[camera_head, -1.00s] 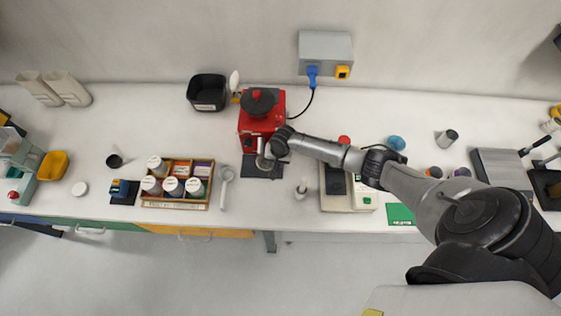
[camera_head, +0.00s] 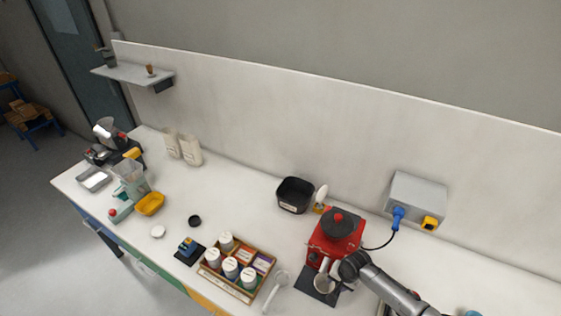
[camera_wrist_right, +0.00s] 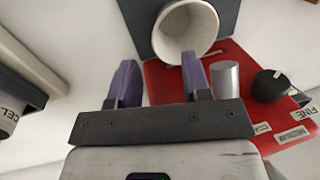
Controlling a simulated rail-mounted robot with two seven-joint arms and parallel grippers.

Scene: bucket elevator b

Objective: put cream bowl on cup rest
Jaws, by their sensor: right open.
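The cream bowl (camera_head: 323,284) stands on a dark mat (camera_head: 312,295) in front of the red grinder (camera_head: 334,238). In the right wrist view, the cream bowl (camera_wrist_right: 188,30) is round and empty, with its open mouth toward the camera. My right gripper (camera_head: 337,270) is beside it; in the right wrist view its purple fingers (camera_wrist_right: 161,78) are apart with nothing between them, and the bowl lies just beyond the tips. I cannot tell which surface is the cup rest; the dark mat (camera_wrist_right: 144,25) behind the bowl is one flat surface. My left gripper is out of view.
A silver spout (camera_wrist_right: 225,80) and black knob (camera_wrist_right: 270,86) are close to the right gripper. A wooden box of jars (camera_head: 238,265), a white spoon-like tool (camera_head: 275,290) and a black bin (camera_head: 295,195) stand left of the grinder.

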